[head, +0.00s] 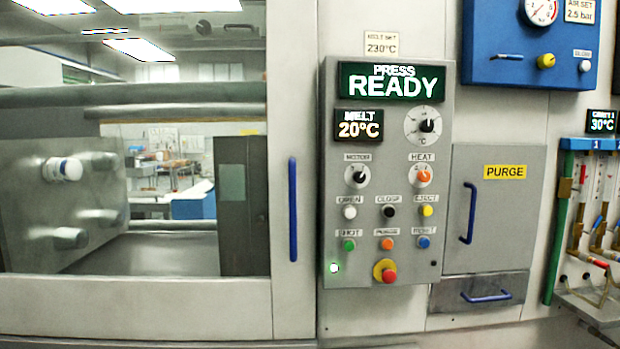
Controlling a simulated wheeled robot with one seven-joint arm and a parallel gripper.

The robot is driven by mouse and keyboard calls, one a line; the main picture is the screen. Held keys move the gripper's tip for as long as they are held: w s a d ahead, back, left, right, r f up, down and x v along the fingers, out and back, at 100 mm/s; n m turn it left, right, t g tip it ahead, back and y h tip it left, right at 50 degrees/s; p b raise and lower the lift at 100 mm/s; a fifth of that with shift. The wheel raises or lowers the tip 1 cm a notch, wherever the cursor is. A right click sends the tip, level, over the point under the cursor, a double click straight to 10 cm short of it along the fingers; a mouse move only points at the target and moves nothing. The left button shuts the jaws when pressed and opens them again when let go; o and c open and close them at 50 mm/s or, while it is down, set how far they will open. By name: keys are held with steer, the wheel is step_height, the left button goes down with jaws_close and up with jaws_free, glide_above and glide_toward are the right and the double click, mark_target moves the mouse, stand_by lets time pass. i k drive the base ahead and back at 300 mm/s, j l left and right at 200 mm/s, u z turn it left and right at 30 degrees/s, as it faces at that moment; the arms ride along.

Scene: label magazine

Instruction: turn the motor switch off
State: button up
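The motor switch (358,176) is a black rotary knob on a pale round dial, under a small label that reads MOTOR, on the left side of the grey control panel (335,215). Its exact pointer direction is too small to tell. My gripper is not in view, and nothing covers the switch.
The heat switch (424,175), with an orange knob, sits right of the motor switch. Several coloured push buttons and a red emergency stop (389,276) lie below. The display (391,82) reads PRESS READY. A blue door handle (293,209) stands at left and a purge door handle (469,213) at right.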

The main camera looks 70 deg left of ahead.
mark_target(359, 176)
steer(key=u, duration=1.95)
steer(key=i+j, duration=0.1)
steer(key=j, duration=0.25)
steer(key=z, duration=0.05)
